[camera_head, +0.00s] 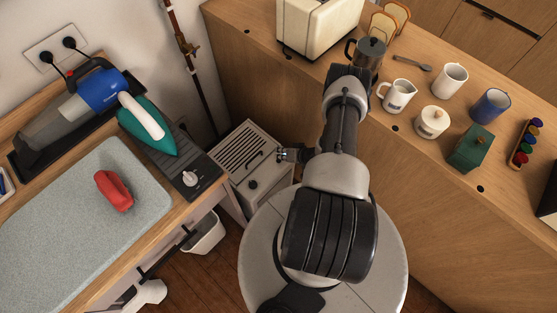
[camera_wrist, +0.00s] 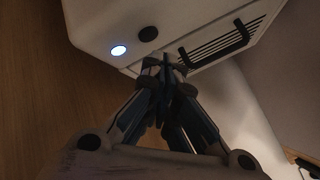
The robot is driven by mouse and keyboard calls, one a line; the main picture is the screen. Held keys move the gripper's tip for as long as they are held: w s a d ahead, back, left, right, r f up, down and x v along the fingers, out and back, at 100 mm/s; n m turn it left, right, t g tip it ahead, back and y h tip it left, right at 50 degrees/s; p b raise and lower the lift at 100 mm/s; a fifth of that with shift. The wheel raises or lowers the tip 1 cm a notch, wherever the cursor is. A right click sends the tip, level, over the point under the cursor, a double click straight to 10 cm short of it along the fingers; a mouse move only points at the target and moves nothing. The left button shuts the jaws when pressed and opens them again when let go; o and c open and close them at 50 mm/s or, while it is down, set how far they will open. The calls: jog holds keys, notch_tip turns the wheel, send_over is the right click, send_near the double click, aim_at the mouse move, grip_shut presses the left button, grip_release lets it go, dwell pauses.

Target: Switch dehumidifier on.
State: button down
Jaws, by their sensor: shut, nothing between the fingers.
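The dehumidifier (camera_head: 238,176) is a pale box with a slatted vent, a dark handle and a dark round knob. It stands on the floor between the left counter and the wooden counter. In the wrist view the dehumidifier (camera_wrist: 105,18) fills the upper part, and a round bluish-white spot on it glows beside the dark knob. My gripper (camera_head: 284,155) is at the dehumidifier's right side. In the wrist view my gripper (camera_wrist: 166,66) is shut and empty, its tips near the box's edge below the knob; I cannot tell whether they touch it.
The wooden counter (camera_head: 420,200) rises close on the right, with a toaster (camera_head: 305,30), a dark pot (camera_head: 369,52) and several cups. The left counter holds an ironing mat with a red object (camera_head: 114,191), a green iron and a blue handheld vacuum. A white bin (camera_head: 205,235) stands below.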

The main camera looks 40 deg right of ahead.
notch_tip(320, 180, up, 5)
jog(key=p, duration=0.3)
jog(key=shift+r, duration=0.2)
dwell(0.3)
